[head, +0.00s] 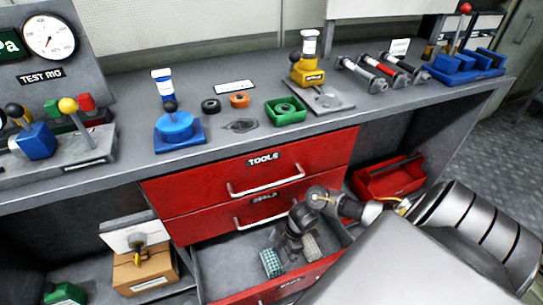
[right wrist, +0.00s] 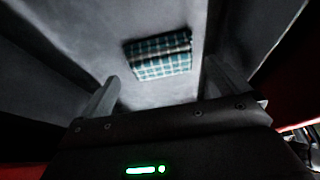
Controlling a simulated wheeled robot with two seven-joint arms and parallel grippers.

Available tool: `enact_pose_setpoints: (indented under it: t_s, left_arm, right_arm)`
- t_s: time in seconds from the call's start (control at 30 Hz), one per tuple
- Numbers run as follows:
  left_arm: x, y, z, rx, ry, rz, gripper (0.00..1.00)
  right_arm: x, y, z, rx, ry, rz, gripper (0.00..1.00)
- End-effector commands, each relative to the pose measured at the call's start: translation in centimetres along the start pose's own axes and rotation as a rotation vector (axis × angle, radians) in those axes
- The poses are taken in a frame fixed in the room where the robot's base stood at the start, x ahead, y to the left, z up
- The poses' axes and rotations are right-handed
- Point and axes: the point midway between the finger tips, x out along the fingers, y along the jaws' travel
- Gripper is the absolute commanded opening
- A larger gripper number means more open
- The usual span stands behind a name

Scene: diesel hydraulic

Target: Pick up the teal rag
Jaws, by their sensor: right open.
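The teal rag (head: 271,263) is a folded checked cloth lying in the open bottom drawer (head: 228,277). In the right wrist view the rag (right wrist: 158,55) lies on the grey drawer floor, beyond and between my fingers. My right gripper (head: 294,246) is inside the drawer, close to the rag, with its fingers pointing down. In the right wrist view the gripper (right wrist: 161,74) is open, with one finger to each side of the rag and nothing held. Whether either finger touches the rag is not clear. My left gripper is not in view.
Two shut red drawers with handles, the upper marked TOOLS (head: 264,160), are above. A cardboard box (head: 145,271) is on the left; a red toolbox (head: 388,180) is on the right shelf.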

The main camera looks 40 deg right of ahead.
Motion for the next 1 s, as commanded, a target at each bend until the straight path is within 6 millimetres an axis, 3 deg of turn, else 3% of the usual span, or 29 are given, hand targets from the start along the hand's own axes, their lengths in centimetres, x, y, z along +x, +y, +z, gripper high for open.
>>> enact_pose_setpoints:
  t_s: [0.17, 0.2, 0.3, 0.43, 0.77, 1.0]
  left_arm:
    - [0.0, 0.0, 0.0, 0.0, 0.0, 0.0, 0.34]
    - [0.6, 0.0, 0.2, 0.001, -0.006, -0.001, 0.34]
    - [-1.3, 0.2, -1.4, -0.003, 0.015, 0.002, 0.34]
    - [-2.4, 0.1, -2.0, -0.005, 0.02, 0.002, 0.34]
    - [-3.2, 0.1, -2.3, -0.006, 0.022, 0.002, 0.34]
    - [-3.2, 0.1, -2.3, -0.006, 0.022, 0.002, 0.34]
  right_arm:
    - [0.6, 0.0, -1.6, -0.002, 0.004, 0.0, 1.0]
    - [1.4, 0.0, -1.4, 0.001, 0.002, -0.001, 1.0]
    - [3.2, 0.0, -1.3, 0.002, 0.001, -0.001, 1.0]
    - [4.9, 0.0, -1.3, 0.002, 0.001, 0.001, 1.0]
    - [5.5, 0.0, -1.3, -0.001, -0.001, 0.001, 1.0]
    - [5.5, 0.0, -1.3, -0.001, -0.001, 0.001, 0.72]
